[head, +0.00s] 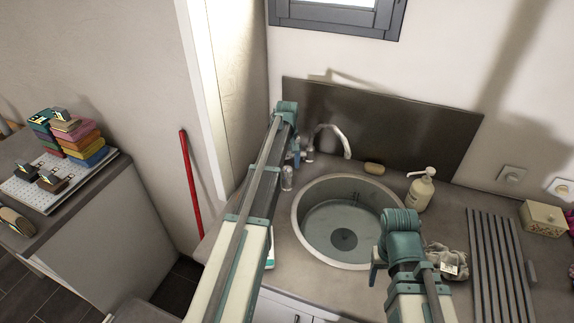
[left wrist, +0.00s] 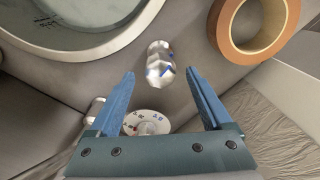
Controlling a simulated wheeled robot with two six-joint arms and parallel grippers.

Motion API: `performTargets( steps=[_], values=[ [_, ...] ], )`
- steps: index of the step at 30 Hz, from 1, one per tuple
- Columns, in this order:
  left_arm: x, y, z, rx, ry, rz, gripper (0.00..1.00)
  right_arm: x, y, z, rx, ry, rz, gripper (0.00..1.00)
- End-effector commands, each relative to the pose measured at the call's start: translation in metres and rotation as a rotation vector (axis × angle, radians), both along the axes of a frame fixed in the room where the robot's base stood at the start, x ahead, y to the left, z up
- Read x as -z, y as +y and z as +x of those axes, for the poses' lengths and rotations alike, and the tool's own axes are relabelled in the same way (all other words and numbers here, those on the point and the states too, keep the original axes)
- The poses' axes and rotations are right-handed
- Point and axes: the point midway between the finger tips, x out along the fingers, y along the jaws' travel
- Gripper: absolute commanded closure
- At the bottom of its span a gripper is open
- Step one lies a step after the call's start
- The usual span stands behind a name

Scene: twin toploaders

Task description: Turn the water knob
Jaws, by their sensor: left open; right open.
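My left gripper (head: 294,156) is at the left side of the sink, near the faucet base. A shiny silver piece with blue marks (left wrist: 158,56) lies just beyond the fingertips. A round white dial with red and blue marks (left wrist: 148,122) shows lower between the fingers, partly hidden by the gripper body. I cannot tell which of these is the water knob. My right gripper (head: 376,264) is open and empty at the sink's front right edge.
The round sink (head: 299,222) has a curved faucet (head: 334,129) behind it. A soap bottle (head: 420,190), a sponge (head: 374,168) and a slatted grey rack (head: 492,265) sit nearby. A small silver cylinder (head: 287,178) stands left of the sink. A brown ring (left wrist: 224,35) is at upper right.

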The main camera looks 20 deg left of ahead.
Motion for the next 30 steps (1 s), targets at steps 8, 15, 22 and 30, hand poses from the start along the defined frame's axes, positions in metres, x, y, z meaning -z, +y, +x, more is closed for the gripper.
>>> performTargets(
  steps=[8, 15, 22, 30],
  values=[
    [-0.045, 0.000, 0.000, 0.000, 0.000, 0.000, 0.17, -0.045, 0.000, 0.000, 0.004, 0.000, 0.001, 0.38],
    [-0.082, 0.000, 0.000, 0.000, 0.000, 0.000, 0.17, -0.082, 0.000, 0.000, 0.012, -0.001, 0.002, 0.38],
    [-0.114, 0.000, 0.000, 0.001, 0.000, 0.000, 0.17, -0.114, 0.000, 0.000, 0.014, 0.000, 0.002, 0.38],
    [-0.125, 0.000, 0.000, 0.001, 0.000, 0.000, 0.17, -0.125, 0.000, 0.000, 0.012, 0.002, 0.002, 0.38]
  ],
)
